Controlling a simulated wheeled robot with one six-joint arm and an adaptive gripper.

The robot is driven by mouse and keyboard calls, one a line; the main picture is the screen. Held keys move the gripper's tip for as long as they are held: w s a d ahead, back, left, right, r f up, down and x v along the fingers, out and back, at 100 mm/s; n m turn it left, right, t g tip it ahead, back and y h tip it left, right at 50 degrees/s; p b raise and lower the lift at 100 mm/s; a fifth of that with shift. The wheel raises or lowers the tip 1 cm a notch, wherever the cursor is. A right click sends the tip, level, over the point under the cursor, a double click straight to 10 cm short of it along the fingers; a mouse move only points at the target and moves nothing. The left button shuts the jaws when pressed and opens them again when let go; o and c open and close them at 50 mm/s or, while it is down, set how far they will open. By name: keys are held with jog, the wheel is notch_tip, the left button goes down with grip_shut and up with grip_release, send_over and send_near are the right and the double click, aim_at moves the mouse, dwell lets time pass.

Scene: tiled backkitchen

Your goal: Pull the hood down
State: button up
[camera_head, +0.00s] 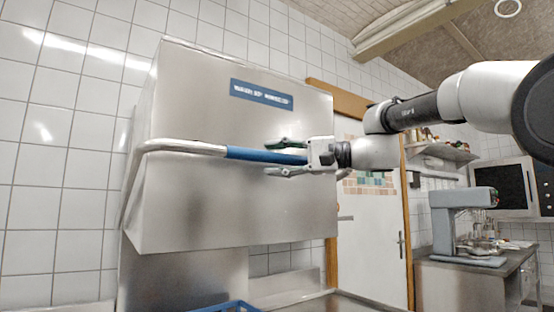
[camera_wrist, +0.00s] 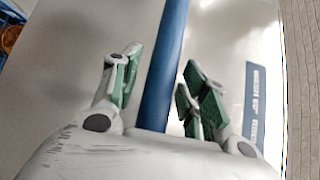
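The hood (camera_head: 190,205) is a large brushed-metal box with a blue label. It is raised, its lower edge well above the blue rack at the bottom of the head view. A bent metal handle runs across its front, with a blue grip section (camera_head: 250,154). My gripper (camera_head: 268,157) is at the right part of this grip, one green-padded finger above it and one below. In the wrist view the blue bar (camera_wrist: 165,65) passes between the fingers (camera_wrist: 160,75), with gaps showing on both sides. My gripper is open, around the bar but not clamped.
A blue rack (camera_head: 232,306) sits below the hood. A white door (camera_head: 370,235) with a wooden frame stands behind. A grey mixer (camera_head: 447,225) stands on a metal counter (camera_head: 455,275) at the right. White tiled wall (camera_head: 60,200) is at the left.

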grip_shut()
notch_tip(320, 180, down, 41)
jog(key=n+y, duration=0.2)
jog(key=shift+f, duration=0.15)
jog(key=shift+c, duration=0.2)
grip_release()
jog(key=o, duration=0.3)
jog(key=shift+w+a+f, duration=0.1)
jog(key=shift+r, duration=0.2)
